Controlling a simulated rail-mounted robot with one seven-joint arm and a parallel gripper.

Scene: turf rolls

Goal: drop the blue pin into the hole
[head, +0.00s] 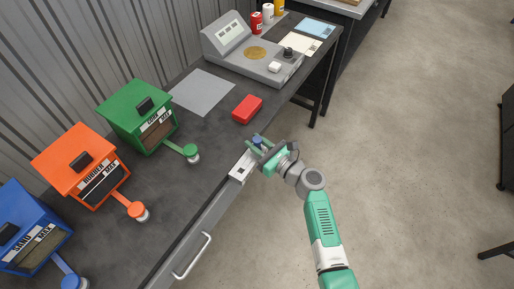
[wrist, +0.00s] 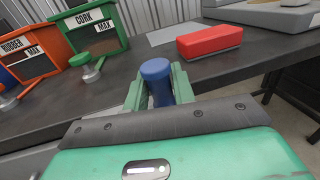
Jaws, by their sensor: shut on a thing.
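The blue pin (head: 257,140) stands upright between the green fingers of my gripper (head: 261,149), at the front edge of the dark table. In the wrist view the pin (wrist: 156,80) shows its rounded top between the two fingers (wrist: 157,95), and my gripper is shut on it. A pale block with a small dark hole (head: 241,170) lies at the table edge, just left of and below my gripper in the head view. The pin's lower end is hidden, so I cannot tell its height over the block. The hole does not show in the wrist view.
A red box (head: 247,109) lies on the table behind my gripper. Green (head: 139,114), orange (head: 81,163) and blue (head: 31,226) bins stand to the left, with levers towards the front. A grey scale (head: 252,55) stands farther back. A drawer handle (head: 193,256) sticks out below the edge.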

